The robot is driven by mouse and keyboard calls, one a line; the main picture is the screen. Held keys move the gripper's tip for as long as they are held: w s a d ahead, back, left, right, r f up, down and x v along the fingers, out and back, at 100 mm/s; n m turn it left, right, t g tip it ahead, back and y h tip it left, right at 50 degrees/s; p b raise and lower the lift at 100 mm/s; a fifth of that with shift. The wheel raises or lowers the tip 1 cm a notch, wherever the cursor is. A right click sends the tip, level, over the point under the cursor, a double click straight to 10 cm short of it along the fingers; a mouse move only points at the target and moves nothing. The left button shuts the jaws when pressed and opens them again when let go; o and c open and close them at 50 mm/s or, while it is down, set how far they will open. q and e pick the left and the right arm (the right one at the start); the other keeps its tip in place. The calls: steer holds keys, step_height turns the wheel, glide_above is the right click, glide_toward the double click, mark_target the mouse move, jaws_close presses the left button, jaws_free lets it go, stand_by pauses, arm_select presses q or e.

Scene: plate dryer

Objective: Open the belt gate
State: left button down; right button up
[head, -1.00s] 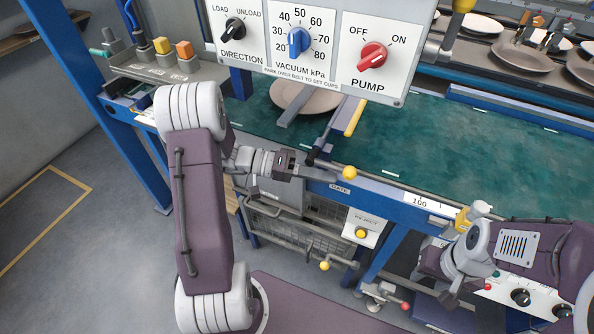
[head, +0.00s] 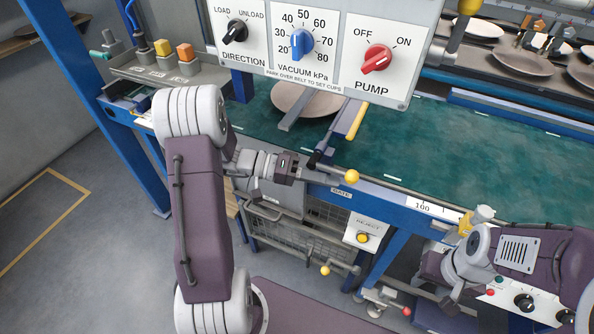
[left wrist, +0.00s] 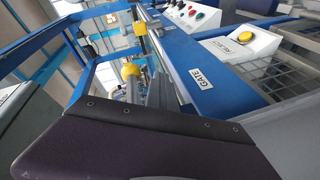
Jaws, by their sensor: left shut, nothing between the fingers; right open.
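The gate lever, a dark rod with a yellow ball end (head: 351,177), lies along the blue front rail beside the "GATE" label (head: 341,191). The label also shows in the left wrist view (left wrist: 205,80). A dark pivot and a yellow-edged bar (head: 357,120) rise over the belt just behind the lever. My left gripper (head: 312,172) is shut and empty at the rod, left of the ball; I cannot tell whether it touches. My right gripper (head: 451,298) is open and empty, low at the right, far from the lever.
The control panel (head: 315,50) hangs over the green belt (head: 420,150). A reject box (head: 363,232) and a wire basket (head: 280,232) sit below the rail. The belt right of the bar is clear.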

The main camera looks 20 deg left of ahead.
arm_select(q)
steer(key=shift+w+r, duration=0.15)
steer(key=shift+r, duration=0.2)
